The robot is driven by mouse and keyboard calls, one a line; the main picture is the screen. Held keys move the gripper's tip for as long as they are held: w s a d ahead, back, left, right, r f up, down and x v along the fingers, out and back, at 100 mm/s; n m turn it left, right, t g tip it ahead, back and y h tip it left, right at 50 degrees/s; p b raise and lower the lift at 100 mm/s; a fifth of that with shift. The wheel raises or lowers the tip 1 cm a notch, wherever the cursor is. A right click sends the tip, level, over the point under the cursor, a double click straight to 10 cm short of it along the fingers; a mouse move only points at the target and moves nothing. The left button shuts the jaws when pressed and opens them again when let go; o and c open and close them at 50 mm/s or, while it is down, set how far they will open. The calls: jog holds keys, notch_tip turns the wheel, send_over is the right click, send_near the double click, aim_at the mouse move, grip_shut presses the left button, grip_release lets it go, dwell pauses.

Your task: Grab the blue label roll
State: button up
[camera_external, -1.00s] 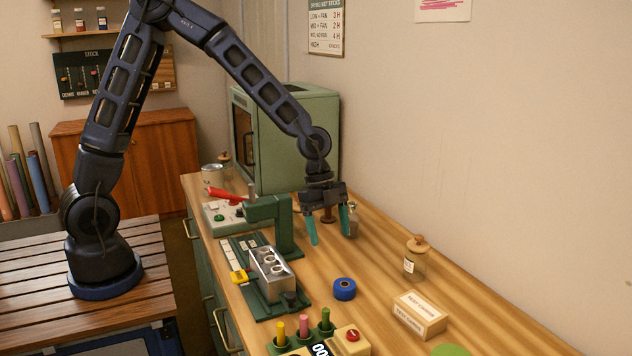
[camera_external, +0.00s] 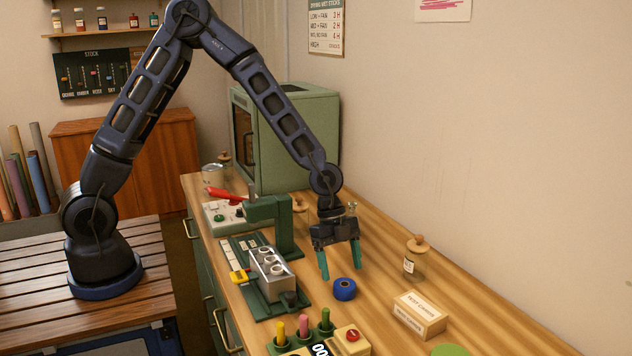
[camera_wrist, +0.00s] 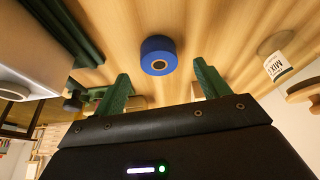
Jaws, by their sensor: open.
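The blue label roll (camera_external: 344,289) lies on the wooden table to the right of the metal mould block. My gripper (camera_external: 341,273) is open and empty, its green fingers pointing down, just above and behind the roll in the external view. In the wrist view the blue label roll (camera_wrist: 158,56) shows with its round core hole, ahead of the fingertips and between their lines. My gripper's two green fingers (camera_wrist: 162,78) are spread apart there, with nothing between them.
A green press (camera_external: 275,215) and metal mould block (camera_external: 270,275) stand left of the roll. A cardboard box (camera_external: 419,314) and corked jar (camera_external: 412,260) stand to the right. Coloured sticks (camera_external: 303,326) stand in front. The table around the roll is bare.

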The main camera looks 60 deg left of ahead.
aim_at(345, 283)
jog(key=x, duration=0.4)
jog(key=shift+d, duration=0.1)
jog(key=c, duration=1.1)
jog(key=shift+r, duration=0.1)
